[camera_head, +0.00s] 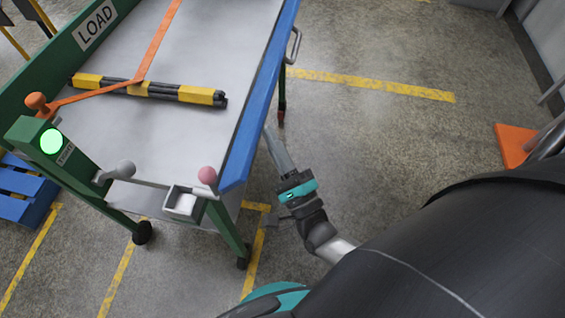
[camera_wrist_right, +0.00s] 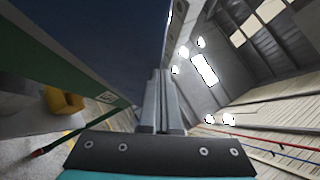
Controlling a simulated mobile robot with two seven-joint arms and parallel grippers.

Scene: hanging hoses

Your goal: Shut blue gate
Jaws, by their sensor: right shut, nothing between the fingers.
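The blue gate (camera_head: 262,98) runs as a long narrow panel along the right side of the grey cart bed (camera_head: 215,60) in the head view. A metal handle (camera_head: 293,46) sits on its outer side. My right gripper (camera_head: 268,132) is shut and empty, with its fingers pointing up along the gate's outer face. In the right wrist view the gripper (camera_wrist_right: 162,75) has its fingers together beside the dark blue gate panel (camera_wrist_right: 115,35). I cannot tell whether the fingers touch it. My left gripper is not in view.
On the cart, a strapped bundle of dark bars with yellow blocks (camera_head: 150,89) lies on the bed. A pink knob (camera_head: 207,175) and grey knob (camera_head: 125,169) stand at the near edge. A green lamp (camera_head: 51,141) glows at the left corner.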

